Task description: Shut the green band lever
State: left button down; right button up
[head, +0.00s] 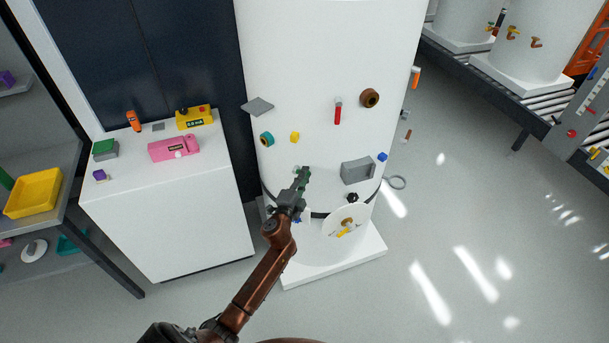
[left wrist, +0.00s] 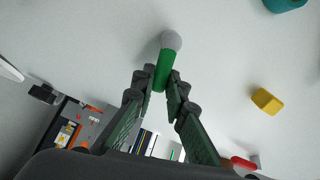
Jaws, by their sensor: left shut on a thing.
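The green band lever (left wrist: 163,62) shows in the left wrist view as a green bar with a pale grey rounded end, standing out against the white tank. My left gripper (left wrist: 161,84) has its two fingers on either side of the bar, closed on it. In the head view my left gripper (head: 302,180) is at the lower front of the white tank (head: 330,60), and it hides most of the lever. A dark band (head: 320,215) runs around the tank's lower part. My right gripper is not in view.
Around the lever the tank carries a yellow block (head: 295,137), a teal ring (head: 266,139), a red handle (head: 338,113) and a grey box (head: 357,171). A white cabinet (head: 190,230) with tools stands to the left.

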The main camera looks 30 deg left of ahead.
pick_arm(q)
jog(key=shift+d+f, duration=0.1)
jog(key=shift+f, duration=0.05)
dwell(0.3)
jog(key=c, duration=1.9)
grip_release()
jog(key=shift+c, duration=0.2)
jog(key=s+d, duration=0.2)
jog(key=s, duration=1)
